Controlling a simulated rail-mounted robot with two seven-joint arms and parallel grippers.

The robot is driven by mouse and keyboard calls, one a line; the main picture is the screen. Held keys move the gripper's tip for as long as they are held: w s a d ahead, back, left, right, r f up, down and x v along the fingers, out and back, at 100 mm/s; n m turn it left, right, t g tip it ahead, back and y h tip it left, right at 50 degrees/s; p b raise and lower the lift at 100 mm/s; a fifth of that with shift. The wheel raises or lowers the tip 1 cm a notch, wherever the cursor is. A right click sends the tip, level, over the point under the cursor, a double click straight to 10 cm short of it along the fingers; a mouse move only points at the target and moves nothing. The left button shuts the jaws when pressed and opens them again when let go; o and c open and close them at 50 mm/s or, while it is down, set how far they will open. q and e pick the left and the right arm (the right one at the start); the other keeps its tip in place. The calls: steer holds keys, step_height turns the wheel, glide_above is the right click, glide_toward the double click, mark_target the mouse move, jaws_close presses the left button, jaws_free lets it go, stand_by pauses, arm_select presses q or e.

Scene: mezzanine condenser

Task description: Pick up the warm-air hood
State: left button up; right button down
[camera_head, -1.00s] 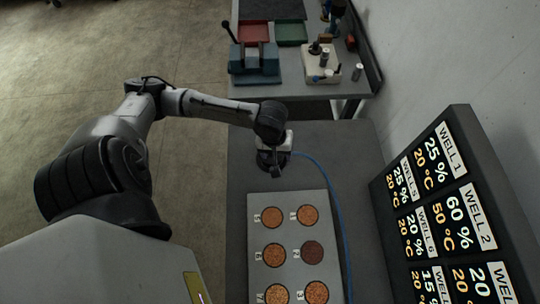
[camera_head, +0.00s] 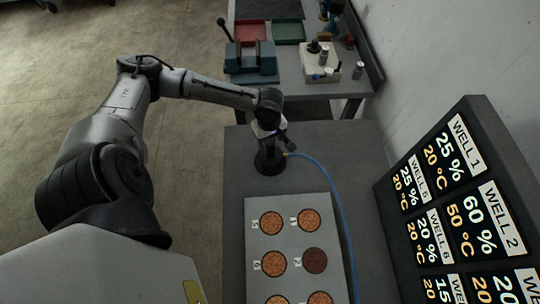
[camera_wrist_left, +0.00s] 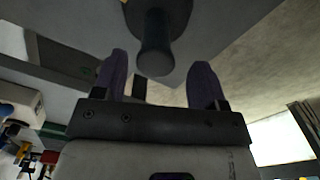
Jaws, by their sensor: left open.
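The warm-air hood (camera_head: 268,162) is a dark, round-based piece with a blue hose, standing on the grey bench behind the well plate. My left gripper (camera_head: 277,139) is right by its upper part in the head view and partly covers it. In the left wrist view the hood's dark rounded stem (camera_wrist_left: 155,45) shows ahead, between the lines of the two purple fingers of the left gripper (camera_wrist_left: 159,62). The fingers are apart, with a visible gap to the stem on each side. My right gripper is in neither view.
The pale well plate (camera_head: 290,240) with several grain-filled wells lies in front of the hood. The blue hose (camera_head: 335,190) runs along its right side. A display panel (camera_head: 455,200) stands at right. A back table holds a vise (camera_head: 250,65) and trays.

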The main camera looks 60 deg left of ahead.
mark_target(270, 151)
arm_select(q)
steer(key=shift+w+a+f+b, duration=0.1)
steer(key=shift+f+b, duration=0.05)
steer(key=shift+f, duration=1.3)
steer(key=shift+w+f+b, duration=0.1)
steer(key=shift+f+b, duration=0.05)
steer(key=shift+f, duration=1.25)
jaws_close()
